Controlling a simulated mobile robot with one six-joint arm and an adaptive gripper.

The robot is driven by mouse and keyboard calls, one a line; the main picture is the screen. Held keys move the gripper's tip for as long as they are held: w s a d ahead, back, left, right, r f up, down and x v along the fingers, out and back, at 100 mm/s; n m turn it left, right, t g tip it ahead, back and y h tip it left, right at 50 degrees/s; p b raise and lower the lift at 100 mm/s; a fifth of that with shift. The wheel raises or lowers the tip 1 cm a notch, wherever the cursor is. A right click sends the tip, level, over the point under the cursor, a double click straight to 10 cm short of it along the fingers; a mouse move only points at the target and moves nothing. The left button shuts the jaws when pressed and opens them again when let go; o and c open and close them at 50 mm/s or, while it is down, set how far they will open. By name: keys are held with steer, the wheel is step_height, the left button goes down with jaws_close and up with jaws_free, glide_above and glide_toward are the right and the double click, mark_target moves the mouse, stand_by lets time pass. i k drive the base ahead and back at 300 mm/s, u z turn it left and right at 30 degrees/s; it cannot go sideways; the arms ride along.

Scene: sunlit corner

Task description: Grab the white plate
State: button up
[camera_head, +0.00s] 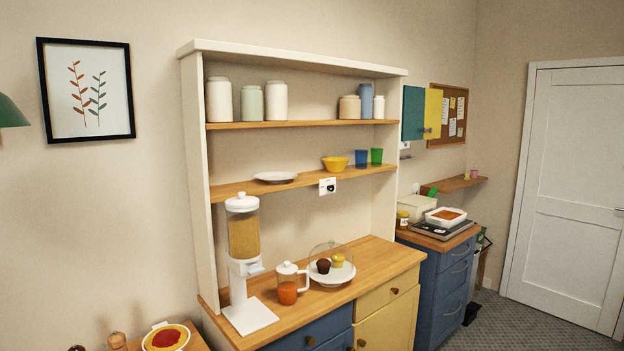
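A white plate (276,177) lies flat on the lower wooden shelf of a white-sided hutch, left of the shelf's middle. A second white plate-like stand (331,276) is on the counter below; it bears a dark muffin and a yellow one under a clear dome. My gripper is not in view, so its state does not show.
The lower shelf (230,189) also bears a yellow bowl (335,164), a blue cup (361,158) and a green cup (376,156). A tall dispenser (243,262) stands on the counter, rising in front of the shelf left of the plate. A jug (289,285) stands beside it.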

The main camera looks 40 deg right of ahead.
mark_target(277, 177)
steer(key=z, duration=0.9)
steer(key=k, duration=0.95)
steer(key=u, duration=0.1)
steer(key=i, duration=0.9)
steer(key=z, duration=0.05)
